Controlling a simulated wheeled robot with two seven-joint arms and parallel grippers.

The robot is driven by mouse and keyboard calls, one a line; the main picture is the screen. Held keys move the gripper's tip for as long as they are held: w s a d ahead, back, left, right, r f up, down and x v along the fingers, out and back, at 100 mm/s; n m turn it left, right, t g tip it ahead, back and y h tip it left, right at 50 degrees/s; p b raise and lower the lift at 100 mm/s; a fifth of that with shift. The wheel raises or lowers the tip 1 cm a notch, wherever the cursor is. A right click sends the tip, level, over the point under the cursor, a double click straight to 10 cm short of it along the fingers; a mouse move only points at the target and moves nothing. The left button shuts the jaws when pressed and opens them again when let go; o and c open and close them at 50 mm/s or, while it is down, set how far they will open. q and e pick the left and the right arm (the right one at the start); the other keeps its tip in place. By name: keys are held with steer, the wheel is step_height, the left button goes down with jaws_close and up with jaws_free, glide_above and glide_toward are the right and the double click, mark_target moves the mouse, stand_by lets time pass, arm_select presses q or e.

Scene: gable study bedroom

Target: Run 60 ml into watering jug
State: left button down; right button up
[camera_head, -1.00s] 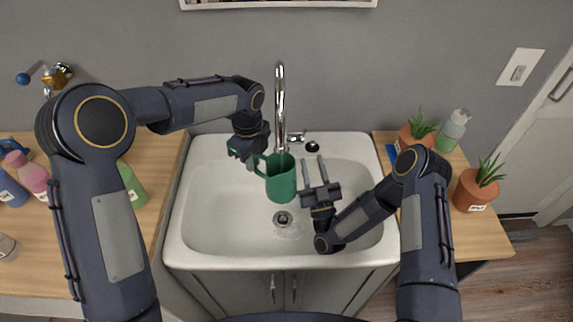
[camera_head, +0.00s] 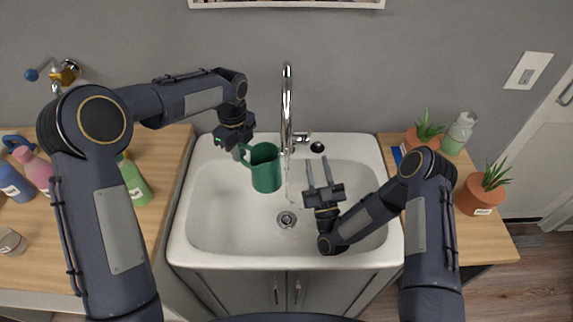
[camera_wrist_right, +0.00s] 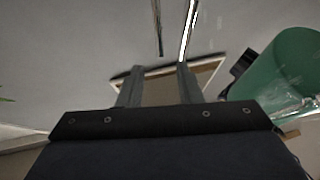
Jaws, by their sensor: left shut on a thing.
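The green watering jug (camera_head: 266,172) is upright above the sink, just left of the tap's spout. My left gripper (camera_head: 239,151) is shut on its handle at the jug's left side. The jug also shows at the right of the right wrist view (camera_wrist_right: 283,75). The chrome tap (camera_head: 287,105) stands at the sink's back, with its lever (camera_head: 303,136) to the right. A thin pale streak, like running water, drops below the spout beside the jug, not into it. The level inside the jug cannot be read. My right gripper (camera_head: 319,165) is open and empty, right of the streak.
The white sink (camera_head: 215,225) has its drain (camera_head: 286,219) below the grippers. Bottles, including a green one (camera_head: 134,182), stand on the left wooden counter (camera_head: 165,170). Potted plants (camera_head: 481,193) and a soap bottle (camera_head: 459,132) stand on the right counter. The basin's front is clear.

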mark_target(307, 136)
steer(key=shift+c, duration=0.3)
steer(key=shift+r, duration=0.1)
steer(key=shift+c, duration=1.1)
steer(key=n+g+y, duration=0.1)
steer(key=n+y, duration=0.1)
steer(key=n, duration=0.1)
steer(key=w+d+r+n+g+y, duration=0.1)
steer(key=n+y, duration=0.1)
steer(key=n, duration=0.2)
steer(key=w+d+r+n+g+y, duration=0.1)
steer(key=n, duration=0.2)
steer(key=shift+w+y, duration=0.1)
steer(key=shift+y, duration=0.3)
jaws_close()
steer(key=s+d+n+g+y, duration=0.3)
steer(key=d+n+g, duration=0.15)
steer(key=n, duration=0.55)
steer(key=s+d+n+g+y, duration=0.3)
steer(key=n+g, duration=0.2)
steer(key=n, duration=0.5)
steer(key=w+d+x, duration=0.1)
steer(key=w+x, duration=0.1)
steer(key=x, duration=1)
steer(key=shift+r, duration=0.35)
